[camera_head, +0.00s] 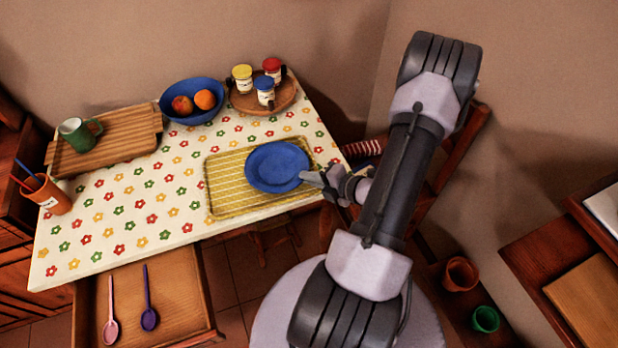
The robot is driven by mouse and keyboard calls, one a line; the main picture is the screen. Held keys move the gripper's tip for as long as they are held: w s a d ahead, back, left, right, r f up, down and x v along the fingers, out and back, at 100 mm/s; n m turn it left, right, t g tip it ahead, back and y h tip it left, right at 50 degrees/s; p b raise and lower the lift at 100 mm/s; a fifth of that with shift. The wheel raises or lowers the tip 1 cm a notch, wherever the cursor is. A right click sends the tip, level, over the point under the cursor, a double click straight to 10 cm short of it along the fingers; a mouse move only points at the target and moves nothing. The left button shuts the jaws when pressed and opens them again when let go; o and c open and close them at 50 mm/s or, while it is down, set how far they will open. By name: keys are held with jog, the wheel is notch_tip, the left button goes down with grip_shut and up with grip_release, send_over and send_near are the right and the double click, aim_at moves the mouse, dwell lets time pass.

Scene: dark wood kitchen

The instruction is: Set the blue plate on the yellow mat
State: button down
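The blue plate (277,167) is in the head view, over the right half of the yellow mat (228,188). It looks flat and level, but I cannot tell whether it rests on the mat or is held just above it. The mat lies on the flowered tablecloth near the table's right front edge. My gripper (312,179) is at the plate's right rim, with its fingertips at or very near the rim. The view is too small to show whether the fingers are shut on the rim or apart from it.
A blue bowl of fruit (193,101), a round tray (285,101) with several jars and a wooden board (110,147) with a green mug (78,134) stand along the back and left. An open drawer (180,290) holds two spoons. A chair (455,165) stands behind my arm.

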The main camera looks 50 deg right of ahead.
jog(key=c, duration=1.9)
grip_release()
jog(key=shift+f, duration=0.1)
jog(key=shift+c, duration=0.2)
jog(key=p+v, duration=0.5)
jog(key=v, duration=0.7)
jog(key=w+a+r+n+g+y, duration=0.3)
jog(key=w+a+r+n, duration=0.4)
jog(key=n, duration=0.4)
jog(key=w+a+r+n+g+y, duration=0.3)
jog(key=w+a+r+n, duration=0.1)
jog(key=a+r+n, duration=0.6)
jog(key=s+a+r+n+h, duration=0.1)
jog(key=a+r+n, duration=0.3)
jog(key=n, duration=0.5)
jog(key=s+a+r+n+h, duration=0.1)
jog(key=s+a+r+n, duration=0.1)
jog(key=a+r+n, duration=0.2)
jog(key=s+a+r+n+g+h, duration=0.1)
jog(key=a+r+n, duration=0.3)
jog(key=a+n, duration=0.4)
jog(key=s+n+h, duration=0.1)
jog(key=n, duration=0.6)
jog(key=shift+s+a+n, duration=0.2)
jog(key=shift+a+n, duration=0.1)
jog(key=shift+a, duration=0.05)
